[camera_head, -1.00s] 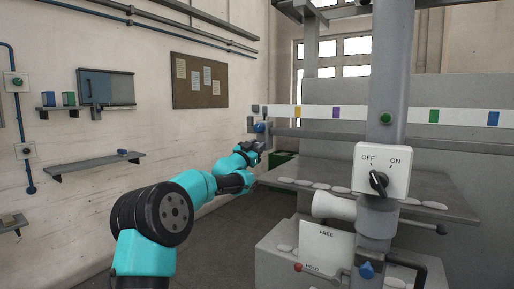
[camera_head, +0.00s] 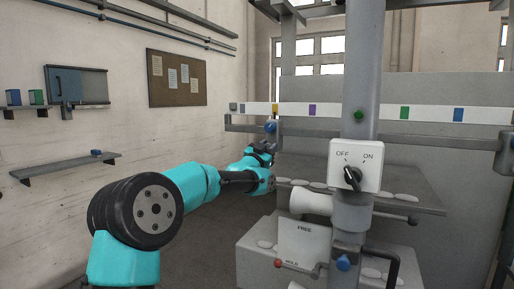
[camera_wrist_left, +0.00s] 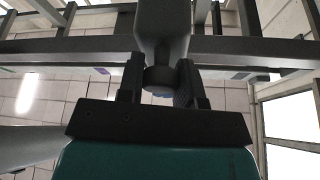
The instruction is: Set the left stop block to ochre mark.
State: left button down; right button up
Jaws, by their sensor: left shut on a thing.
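The left stop block with its blue knob (camera_head: 270,127) sits on the grey rail below the white marked strip (camera_head: 340,110). The ochre mark (camera_head: 275,108) is just above the block, which stands at or very slightly left of it; the exact alignment is hard to tell. My left gripper (camera_head: 265,146) is at the block from below. My right gripper is not in view.
A purple mark (camera_head: 312,109) lies right of the ochre one, with green and blue marks further right. A grey post with an OFF/ON switch box (camera_head: 355,165) stands in front. The grey table (camera_head: 400,180) carries several pale pieces. A wall shelf (camera_head: 65,168) is left.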

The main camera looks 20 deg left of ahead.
pick_arm(q)
jog(key=c, duration=0.8)
grip_release()
jog(key=v, duration=1.7)
jog(key=shift+s, duration=0.2)
